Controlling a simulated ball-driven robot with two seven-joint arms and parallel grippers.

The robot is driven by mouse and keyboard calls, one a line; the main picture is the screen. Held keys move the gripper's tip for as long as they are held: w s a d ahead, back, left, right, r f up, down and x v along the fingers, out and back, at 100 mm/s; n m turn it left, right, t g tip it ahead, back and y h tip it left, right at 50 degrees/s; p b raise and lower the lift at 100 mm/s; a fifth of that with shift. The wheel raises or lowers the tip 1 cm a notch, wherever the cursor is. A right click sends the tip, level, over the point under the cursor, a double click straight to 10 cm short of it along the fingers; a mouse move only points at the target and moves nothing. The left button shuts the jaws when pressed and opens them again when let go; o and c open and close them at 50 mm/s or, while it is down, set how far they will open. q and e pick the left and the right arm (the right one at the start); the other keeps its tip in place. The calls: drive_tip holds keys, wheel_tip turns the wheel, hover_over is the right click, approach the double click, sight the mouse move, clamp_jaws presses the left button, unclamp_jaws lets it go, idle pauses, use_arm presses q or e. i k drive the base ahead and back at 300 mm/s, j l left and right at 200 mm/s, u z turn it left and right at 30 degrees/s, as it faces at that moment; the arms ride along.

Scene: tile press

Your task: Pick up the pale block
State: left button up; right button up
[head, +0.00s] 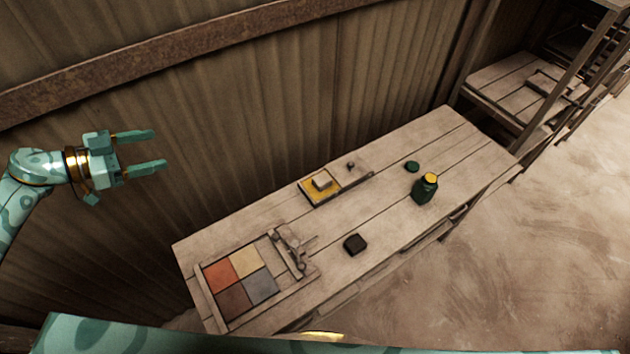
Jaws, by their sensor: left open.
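The pale block (322,181) is small and cream-coloured. It rests on a yellow pad (318,195) in a shallow holder near the back edge of the wooden table, around the middle of its length. My left gripper (160,150) is open and empty at the left, its two fingers pointing right. It is well apart from the block, in front of the plank wall in the picture. My right gripper is not in view.
On the table (390,160) are a tray of coloured tiles (231,310) with a metal press (291,250), a dark block (355,244), a green jar (424,189) with a yellow top and a green lid (412,167). Shelves (515,95) stand at the right.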

sight(321, 182)
drive_tip(key=i+l, duration=0.2)
drive_tip(key=l, duration=0.2)
drive_tip(key=i+l, duration=0.2)
drive_tip(key=l, duration=0.2)
drive_tip(key=i+l, duration=0.2)
drive_tip(key=l, duration=0.15)
